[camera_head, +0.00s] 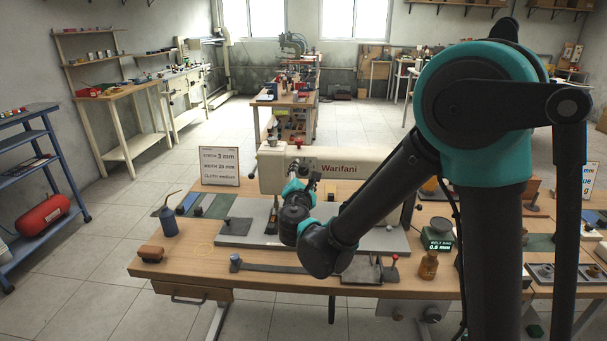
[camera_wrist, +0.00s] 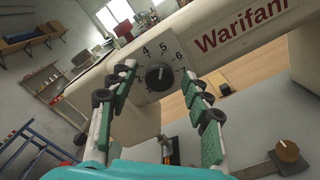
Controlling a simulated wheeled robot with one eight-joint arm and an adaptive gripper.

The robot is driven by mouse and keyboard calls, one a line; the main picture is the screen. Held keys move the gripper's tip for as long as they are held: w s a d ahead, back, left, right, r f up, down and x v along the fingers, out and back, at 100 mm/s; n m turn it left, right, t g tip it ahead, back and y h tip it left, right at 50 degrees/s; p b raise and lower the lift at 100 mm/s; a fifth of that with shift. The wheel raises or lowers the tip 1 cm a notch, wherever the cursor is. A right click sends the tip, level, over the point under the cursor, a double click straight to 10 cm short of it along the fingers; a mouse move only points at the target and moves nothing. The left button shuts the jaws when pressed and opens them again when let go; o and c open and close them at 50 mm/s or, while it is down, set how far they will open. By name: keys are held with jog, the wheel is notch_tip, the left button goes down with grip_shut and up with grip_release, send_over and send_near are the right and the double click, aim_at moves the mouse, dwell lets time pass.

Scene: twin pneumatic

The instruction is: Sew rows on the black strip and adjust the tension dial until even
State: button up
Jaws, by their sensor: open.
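The white sewing machine (camera_head: 345,168), marked Warifani, stands on the workbench. In the wrist view its black tension dial (camera_wrist: 158,76) sits on a plate with numbers; 4, 5, 6 and 7 are readable. My gripper (camera_wrist: 162,78) is open, its green-padded fingers on either side of the dial; contact cannot be told. In the head view my gripper (camera_head: 298,168) is at the machine's left end, partly hidden by my arm. A dark strip (camera_head: 271,222) lies on the grey plate below the machine head; stitches are too small to see.
A card (camera_head: 220,166) reads stitch 3 mm, width 25 mm, cloth medium. A blue oil bottle (camera_head: 168,221) and a brown block (camera_head: 151,253) stand at the bench's left. A long grey strip (camera_head: 273,267) lies at the front. A small green display (camera_head: 438,245) stands at right.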

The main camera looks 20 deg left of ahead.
jog(key=shift+w, duration=0.2)
grip_shut()
dwell(0.3)
jog(key=shift+m, duration=0.3)
jog(key=m, duration=0.3)
jog(key=shift+m, duration=2.1)
jog(key=shift+f, duration=0.1)
